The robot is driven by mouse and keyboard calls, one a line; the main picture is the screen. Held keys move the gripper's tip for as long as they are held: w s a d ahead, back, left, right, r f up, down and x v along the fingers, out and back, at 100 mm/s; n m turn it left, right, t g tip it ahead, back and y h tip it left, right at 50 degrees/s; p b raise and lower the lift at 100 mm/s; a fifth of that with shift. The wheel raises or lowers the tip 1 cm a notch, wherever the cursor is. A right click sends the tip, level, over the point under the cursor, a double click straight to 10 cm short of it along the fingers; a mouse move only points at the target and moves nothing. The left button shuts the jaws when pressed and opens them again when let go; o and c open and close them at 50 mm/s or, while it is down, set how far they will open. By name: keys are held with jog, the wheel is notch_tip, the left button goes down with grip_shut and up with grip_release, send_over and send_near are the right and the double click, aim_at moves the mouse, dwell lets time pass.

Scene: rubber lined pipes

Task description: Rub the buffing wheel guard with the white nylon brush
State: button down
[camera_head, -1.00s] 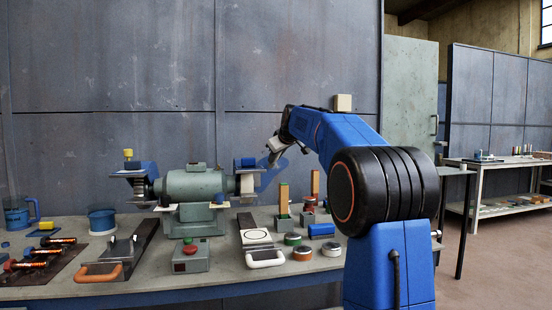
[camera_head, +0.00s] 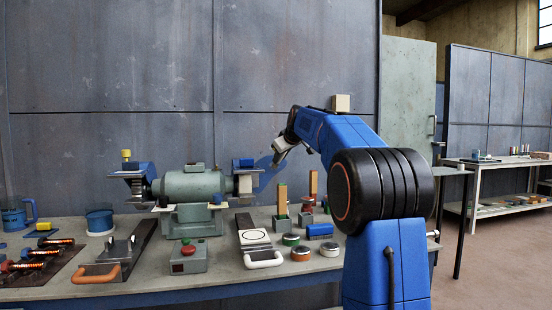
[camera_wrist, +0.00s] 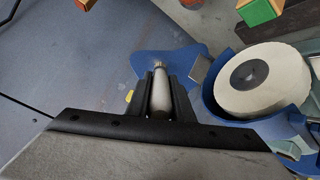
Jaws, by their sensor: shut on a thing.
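My gripper (camera_wrist: 161,80) is shut on a pale grey-white, rounded piece, the white nylon brush (camera_wrist: 160,92), seen between the dark fingers in the wrist view. Its bristles cannot be made out. The buffing wheel guard (camera_wrist: 212,100) is blue and curves around the white buffing wheel (camera_wrist: 250,82), to the right of my gripper. In the head view the guard (camera_head: 243,163) sits at the right end of the green grinder, with my gripper (camera_head: 277,158) to its right. A gap shows between brush and guard in the wrist view; contact elsewhere cannot be told.
A flat blue piece (camera_wrist: 150,62) lies behind the fingertips in the wrist view. The green grinder (camera_head: 192,186) stands on the bench (camera_head: 225,278). Upright blocks in holders (camera_head: 282,208), round tins (camera_head: 300,253) and a switch box (camera_head: 188,260) stand in front and right of it.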

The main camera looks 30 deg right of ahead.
jog(key=d, duration=0.3)
jog(key=shift+s+d, duration=0.25)
jog(key=shift+d, duration=0.05)
jog(key=shift+a, duration=0.1)
jog(key=w+a, duration=0.1)
jog(key=a, duration=0.5)
dwell(0.9)
jog(key=shift+a, duration=0.1)
jog(key=shift+s+a, duration=0.2)
jog(key=shift+s, duration=0.75)
jog(key=shift+s+a, duration=0.15)
jog(key=shift+s, duration=0.85)
jog(key=shift+s+a, duration=0.2)
jog(key=shift+s, duration=0.75)
jog(key=shift+s, duration=0.1)
